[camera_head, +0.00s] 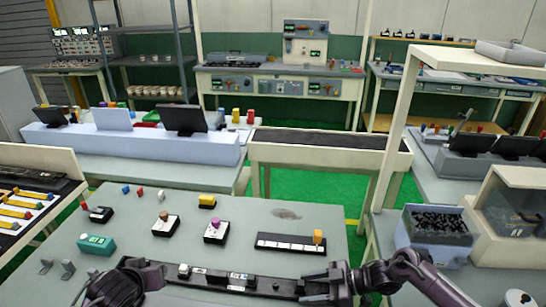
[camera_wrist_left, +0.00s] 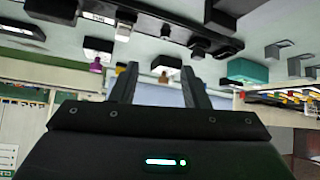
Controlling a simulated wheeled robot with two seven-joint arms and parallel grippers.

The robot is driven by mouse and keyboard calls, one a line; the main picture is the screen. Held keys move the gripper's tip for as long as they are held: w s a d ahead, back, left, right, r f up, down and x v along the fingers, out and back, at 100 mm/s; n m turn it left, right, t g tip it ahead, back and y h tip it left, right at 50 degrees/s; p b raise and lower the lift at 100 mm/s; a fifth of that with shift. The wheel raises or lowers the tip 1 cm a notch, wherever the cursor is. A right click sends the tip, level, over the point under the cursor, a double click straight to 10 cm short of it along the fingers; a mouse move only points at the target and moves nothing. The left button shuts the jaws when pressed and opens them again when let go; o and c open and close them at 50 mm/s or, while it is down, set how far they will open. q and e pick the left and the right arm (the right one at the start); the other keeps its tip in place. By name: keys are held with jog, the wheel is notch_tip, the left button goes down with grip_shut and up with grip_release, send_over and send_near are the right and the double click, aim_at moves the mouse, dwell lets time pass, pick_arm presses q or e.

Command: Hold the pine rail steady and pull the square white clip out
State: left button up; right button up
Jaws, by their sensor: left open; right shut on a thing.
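A long dark rail (camera_head: 215,281) with small clips on it lies along the near edge of the table. It crosses the top of the left wrist view (camera_wrist_left: 150,22), where a pale upside-down label seems to read PINE. A small whitish clip (camera_head: 184,270) sits toward the rail's left end; I cannot tell its exact shape. My right gripper (camera_head: 308,286) is shut on the rail's right end. My left gripper (camera_head: 150,270) is at the rail's left end, open and empty; its two fingers show apart in the left wrist view (camera_wrist_left: 160,88).
A teal box (camera_head: 96,244), several black blocks with coloured tops and a black-and-white strip (camera_head: 290,244) stand behind the rail. Small grey brackets (camera_head: 67,268) are at the left. A bin of dark parts (camera_head: 438,225) is at the right. The table's middle is mostly clear.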

pick_arm(q)
jog(key=shift+s+d+r+m+t+h, duration=0.2)
jog(key=shift+s+d+m+h, duration=0.3)
jog(key=shift+s+d+m, duration=0.45)
jog(key=shift+s+d+r+m+t+h, duration=0.15)
jog(key=shift+s+d+m+h, duration=0.45)
jog(key=shift+d+m, duration=0.45)
jog(key=shift+c, duration=0.4)
jog(key=w+d+r+m+g+h, duration=0.1)
jog(key=w+d+m+g+h, duration=0.15)
jog(key=d, duration=0.65)
jog(key=w+d+m+g+h, duration=0.1)
jog(key=w+d+m+h, duration=0.15)
jog(key=d, duration=0.75)
jog(key=n+g+y, duration=0.4)
jog(key=n+y, duration=0.1)
jog(key=y, duration=0.1)
send_near(184, 266)
jog(key=f, duration=0.1)
jog(key=shift+x, duration=4.35)
jog(key=shift+w+a, duration=0.1)
grip_shut()
